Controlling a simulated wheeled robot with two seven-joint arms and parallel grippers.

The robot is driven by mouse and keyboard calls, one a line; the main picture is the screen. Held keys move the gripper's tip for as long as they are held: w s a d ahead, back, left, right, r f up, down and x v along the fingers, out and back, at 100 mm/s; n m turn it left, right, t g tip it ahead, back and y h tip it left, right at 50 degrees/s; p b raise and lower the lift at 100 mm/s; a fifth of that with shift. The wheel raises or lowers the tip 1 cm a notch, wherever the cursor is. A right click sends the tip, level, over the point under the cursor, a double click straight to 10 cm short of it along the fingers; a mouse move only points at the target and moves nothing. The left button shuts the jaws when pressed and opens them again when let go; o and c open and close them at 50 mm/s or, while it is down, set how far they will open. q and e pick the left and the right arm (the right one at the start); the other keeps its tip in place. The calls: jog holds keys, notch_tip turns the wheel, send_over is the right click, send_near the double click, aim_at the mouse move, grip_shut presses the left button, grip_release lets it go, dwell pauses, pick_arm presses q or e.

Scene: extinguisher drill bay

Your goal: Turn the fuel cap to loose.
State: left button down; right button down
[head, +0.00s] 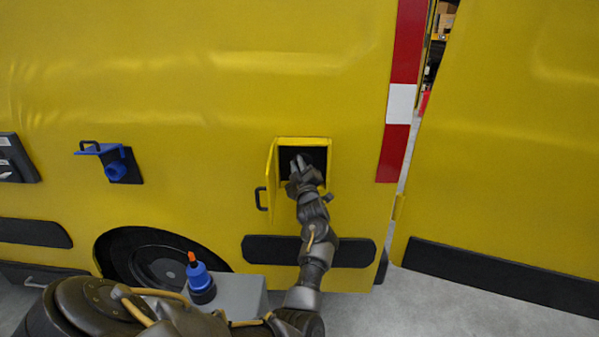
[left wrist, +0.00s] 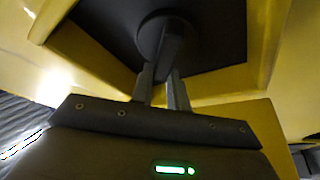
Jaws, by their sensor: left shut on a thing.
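The fuel cap (left wrist: 151,37) is a dark round cap with a raised grip bar, set in a black recess in the yellow vehicle side. My left gripper (head: 300,164) reaches into this recess in the head view and hides most of the cap there. In the left wrist view my left gripper (left wrist: 162,80) has its two grey fingers closed on either side of the cap's bar. The cap's turn position cannot be read. My right gripper is not in view.
The small yellow fuel door (head: 271,178) stands open to the left of the recess. A blue fitting (head: 115,170) is on the panel at left. A blue bottle with an orange tip (head: 199,276) stands on a grey box (head: 240,290) below.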

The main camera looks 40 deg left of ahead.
pick_arm(q)
jog(key=n+g+b, duration=0.1)
jog(key=n, duration=0.1)
jog(key=f+n+g+b, duration=0.1)
jog(key=n+b, duration=0.1)
jog(key=n, duration=0.1)
jog(key=shift+a, duration=0.1)
jog(key=shift+s+a+f+n+g+h+b, duration=0.1)
jog(key=shift+n+g+h+b, duration=0.35)
jog(key=shift+n, duration=0.65)
jog(key=shift+s+f+n+g+h+b, duration=0.15)
jog(key=shift+n+b, duration=0.5)
jog(key=shift+n, duration=0.45)
jog(key=shift+w, duration=0.1)
jog(key=c, duration=1.4)
grip_release()
jog(key=shift+o, duration=0.2)
